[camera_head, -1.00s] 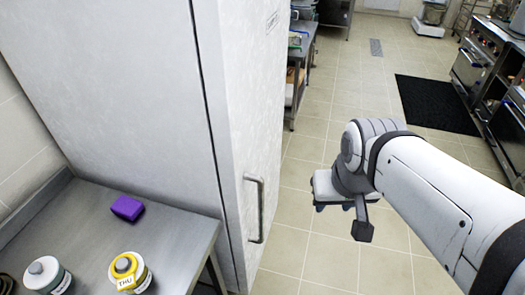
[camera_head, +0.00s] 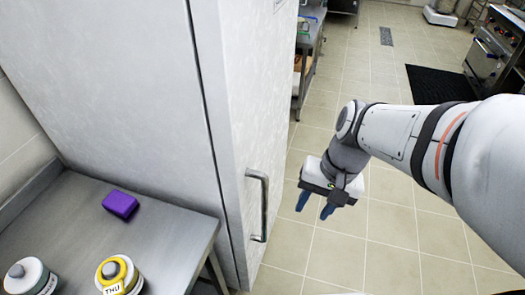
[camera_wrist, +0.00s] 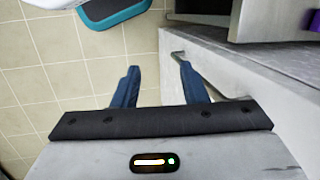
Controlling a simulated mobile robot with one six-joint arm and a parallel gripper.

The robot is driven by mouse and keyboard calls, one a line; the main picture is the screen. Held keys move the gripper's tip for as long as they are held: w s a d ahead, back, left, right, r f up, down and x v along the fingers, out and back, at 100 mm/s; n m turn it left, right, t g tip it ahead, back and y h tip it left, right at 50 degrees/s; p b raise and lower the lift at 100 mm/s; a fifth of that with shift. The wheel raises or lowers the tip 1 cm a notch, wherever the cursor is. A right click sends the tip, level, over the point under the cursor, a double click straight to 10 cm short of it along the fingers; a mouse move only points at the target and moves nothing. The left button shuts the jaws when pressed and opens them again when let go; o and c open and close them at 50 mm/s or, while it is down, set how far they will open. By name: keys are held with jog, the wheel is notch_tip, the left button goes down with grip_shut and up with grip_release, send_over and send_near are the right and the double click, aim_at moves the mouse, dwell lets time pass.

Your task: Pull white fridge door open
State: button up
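The white fridge (camera_head: 140,90) stands at the left in the head view, its door (camera_head: 270,110) shut in its frame. The door's grey vertical bar handle (camera_head: 264,205) is on the door's lower part. My gripper (camera_head: 315,207) is to the right of the handle, apart from it, with its two blue fingers pointing down. In the wrist view my gripper (camera_wrist: 157,80) is open, with nothing between the fingers. The door (camera_wrist: 240,62) is at the right there, and the handle (camera_wrist: 205,78) shows beside and partly behind the right finger.
A steel counter (camera_head: 165,235) stands left of the fridge, bearing a purple block (camera_head: 120,204) and two lidded jars, one yellow (camera_head: 119,277). A steel table (camera_head: 308,55) stands beyond the fridge. The tiled floor (camera_head: 385,235) right of the door is clear. A black mat (camera_head: 438,84) lies farther back.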

jog(key=w+a+f+m+g+y+b, duration=0.2)
jog(key=f+m+y+b, duration=0.15)
jog(key=f, duration=0.25)
jog(key=w+a+f+m+g+y+b, duration=0.1)
jog(key=a+f+m+y+b, duration=0.1)
jog(key=f+m+y+b, duration=0.3)
jog(key=m+t+y+b, duration=0.4)
jog(key=m+t+y, duration=0.2)
jog(key=m+y, duration=0.15)
send_near(264, 209)
jog(key=w+a+h, duration=0.1)
jog(key=a, duration=0.3)
jog(key=w+a, duration=0.1)
jog(key=a, duration=0.2)
jog(key=a+f, duration=0.1)
jog(key=a, duration=0.1)
jog(key=shift+w+a, duration=0.2)
jog(key=shift+a, duration=0.2)
grip_shut()
